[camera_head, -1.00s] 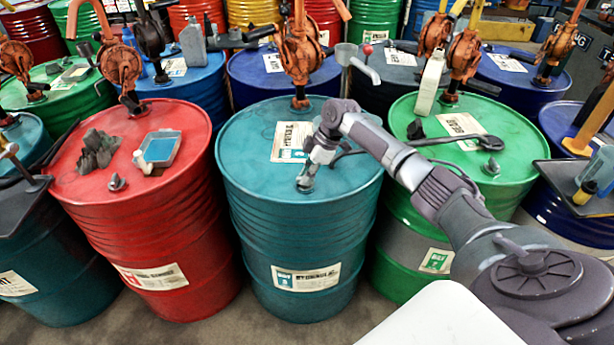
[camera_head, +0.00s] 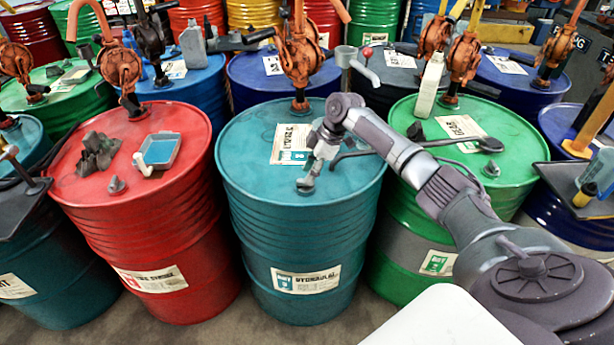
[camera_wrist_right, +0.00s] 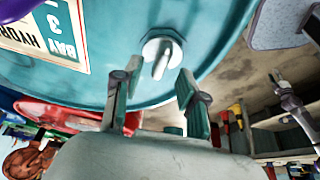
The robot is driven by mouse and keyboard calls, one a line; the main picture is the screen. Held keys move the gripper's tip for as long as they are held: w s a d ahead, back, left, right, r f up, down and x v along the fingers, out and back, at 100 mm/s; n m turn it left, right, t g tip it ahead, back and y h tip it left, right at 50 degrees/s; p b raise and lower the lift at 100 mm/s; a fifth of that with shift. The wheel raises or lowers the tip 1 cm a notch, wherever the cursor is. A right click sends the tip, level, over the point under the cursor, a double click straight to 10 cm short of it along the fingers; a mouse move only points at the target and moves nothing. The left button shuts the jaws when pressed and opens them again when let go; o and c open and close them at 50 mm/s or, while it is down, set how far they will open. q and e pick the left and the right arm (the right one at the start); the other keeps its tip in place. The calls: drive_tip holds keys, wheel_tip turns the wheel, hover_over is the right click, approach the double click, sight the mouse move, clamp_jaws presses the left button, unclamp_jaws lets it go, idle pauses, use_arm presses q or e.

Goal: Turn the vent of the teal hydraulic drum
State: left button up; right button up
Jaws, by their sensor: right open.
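The teal drum (camera_head: 285,240) stands upright in the front middle, with a label reading hydraulic. Its vent (camera_head: 305,184), a small grey fitting, is on the top near the front edge. My right gripper (camera_head: 310,176) is just above the vent, pointing down. In the right wrist view, the vent (camera_wrist_right: 161,57) shows a bar-shaped handle on a round base. The two fingers of my right gripper (camera_wrist_right: 155,92) are spread apart, with the vent ahead of the gap and clear of both fingers. My left gripper is not in view.
A red drum (camera_head: 130,220) stands left, carrying a blue-lined tray (camera_head: 158,151) and dark rags (camera_head: 98,154). A green drum (camera_head: 410,215) stands right. An orange pump (camera_head: 300,55) rises behind the vent. A dark lever-like tool (camera_head: 470,143) lies across the green drum's top.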

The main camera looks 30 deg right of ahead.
drive_tip(key=v, duration=0.9)
drive_tip(key=shift+r, duration=0.35)
drive_tip(key=shift+s+d, duration=0.1)
drive_tip(key=shift+d, duration=0.05)
